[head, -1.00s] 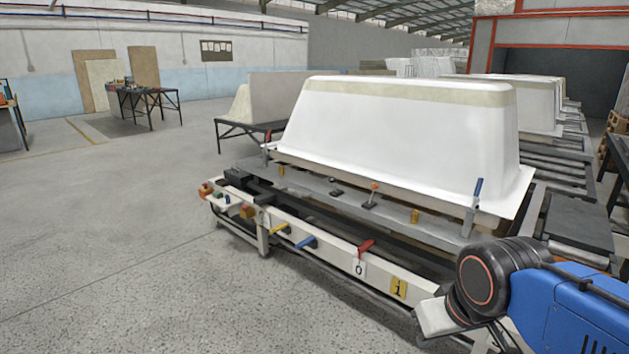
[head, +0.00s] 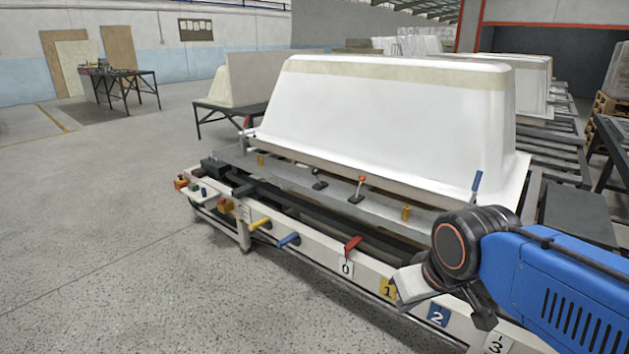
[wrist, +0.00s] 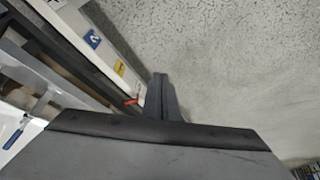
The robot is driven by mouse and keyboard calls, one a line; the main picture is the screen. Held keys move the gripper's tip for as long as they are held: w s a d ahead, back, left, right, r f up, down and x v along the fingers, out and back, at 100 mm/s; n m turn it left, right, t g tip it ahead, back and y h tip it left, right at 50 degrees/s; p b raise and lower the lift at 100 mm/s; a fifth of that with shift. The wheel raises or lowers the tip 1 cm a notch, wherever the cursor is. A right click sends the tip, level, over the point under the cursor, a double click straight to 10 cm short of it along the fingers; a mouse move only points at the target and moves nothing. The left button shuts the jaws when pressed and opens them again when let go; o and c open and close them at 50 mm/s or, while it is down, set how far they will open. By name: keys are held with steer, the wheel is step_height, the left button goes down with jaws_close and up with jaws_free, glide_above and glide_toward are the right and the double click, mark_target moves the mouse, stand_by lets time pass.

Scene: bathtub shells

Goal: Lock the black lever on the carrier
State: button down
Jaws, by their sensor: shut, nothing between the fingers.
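The carrier (head: 285,185) is the long grey plate under the white tub shell. On its near side stands a small black-knobbed lever (head: 317,180), left of a similar orange-knobbed lever (head: 358,190). The black lever rises from its small base; its exact locked position is too small to tell. My gripper (wrist: 161,82) is shut and empty in the wrist view, with a red handle (wrist: 132,101) beside its fingers and bare floor beyond. The black lever is not discernible in the wrist view.
The white tub shell (head: 390,115) stands tall behind the levers. A front rail carries a yellow handle (head: 260,223), a blue handle (head: 289,240) and numbered plates. A blue-handled clamp (head: 476,185) stands at the carrier's right. Open floor lies at left.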

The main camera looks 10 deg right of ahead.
steer(key=w+a+r+n+t, duration=0.1)
steer(key=w+n+t, duration=0.75)
steer(key=w, duration=3.05)
steer(key=w+f+n+t, duration=0.2)
steer(key=w+f+n, duration=0.1)
steer(key=w, duration=0.3)
steer(key=w+a+f+n+t, duration=0.1)
steer(key=w+f+n+t, duration=0.1)
steer(key=w+n, duration=0.3)
steer(key=w+a+f+n+t+y, duration=0.1)
steer(key=w+f+n, duration=0.3)
steer(key=w, duration=0.5)
steer(key=shift+w+f+t, duration=0.2)
steer(key=shift+f+t, duration=0.35)
steer(key=shift+a, duration=0.1)
